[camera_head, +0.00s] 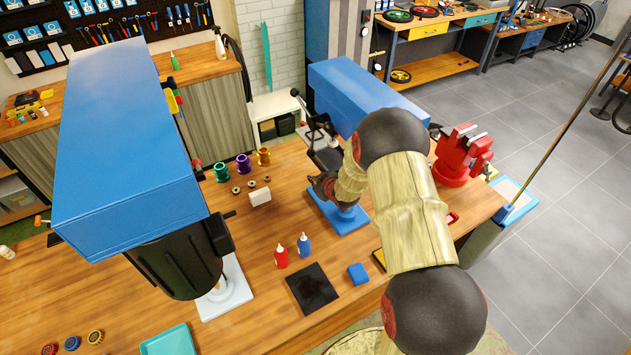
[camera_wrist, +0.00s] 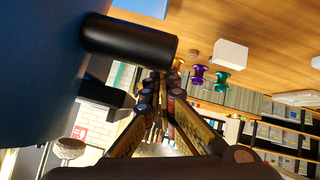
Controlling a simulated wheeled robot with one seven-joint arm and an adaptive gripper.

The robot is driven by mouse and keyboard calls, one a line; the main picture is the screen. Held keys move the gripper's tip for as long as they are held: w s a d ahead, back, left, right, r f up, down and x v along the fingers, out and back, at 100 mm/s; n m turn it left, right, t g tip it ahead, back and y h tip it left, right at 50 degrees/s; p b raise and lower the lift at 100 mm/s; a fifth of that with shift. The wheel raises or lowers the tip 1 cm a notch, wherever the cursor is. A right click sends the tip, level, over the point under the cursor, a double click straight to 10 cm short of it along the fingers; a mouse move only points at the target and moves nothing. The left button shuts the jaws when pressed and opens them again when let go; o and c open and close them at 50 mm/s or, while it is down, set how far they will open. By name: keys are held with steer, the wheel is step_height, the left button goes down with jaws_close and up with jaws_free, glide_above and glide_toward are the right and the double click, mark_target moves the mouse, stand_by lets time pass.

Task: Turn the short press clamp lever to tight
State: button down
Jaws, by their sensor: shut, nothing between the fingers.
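The shorter press clamp has a long blue body (camera_head: 355,90) and stands on a blue base plate (camera_head: 350,224) in the head view. A thin black lever (camera_head: 303,104) sticks up at its left side. My gripper (camera_wrist: 162,85) is shut and empty in the wrist view. A thick black cylindrical bar (camera_wrist: 130,38) and a large blue surface (camera_wrist: 35,60) are close on its left there; I cannot tell if the bar is the lever's grip. No contact with the fingers is clear. In the head view my arm hides part of the clamp, and the fingertips are hard to make out.
A larger blue body (camera_head: 125,130) with a black ribbed cylinder (camera_head: 180,265) stands at the left. Red (camera_head: 281,257) and blue bottles (camera_head: 304,245), a white block (camera_head: 260,197) and coloured spools (camera_head: 243,165) stand on the bench. A red vise (camera_head: 458,155) is at the right.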

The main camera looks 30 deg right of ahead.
steer(key=s+a+r, duration=0.2)
steer(key=s+r, duration=0.4)
steer(key=r, duration=0.4)
steer(key=s+d+f+m+g+h, duration=0.1)
steer(key=s+d+f+m+g, duration=0.15)
steer(key=s+f+g, duration=0.5)
steer(key=s+a+r+m+b, duration=0.1)
steer(key=s+r+b, duration=0.25)
steer(key=s, duration=0.55)
steer(key=s+a+r+t+b, duration=0.1)
steer(key=s+a+r+b, duration=0.1)
steer(key=s+a+b, duration=0.7)
steer(key=s+a+r+t+y+b, duration=0.1)
steer(key=s+a+r+b, duration=0.1)
steer(key=s+a+b, duration=0.7)
steer(key=shift+y+b, duration=0.3)
steer(key=shift+b, duration=0.45)
steer(key=shift+s, duration=0.15)
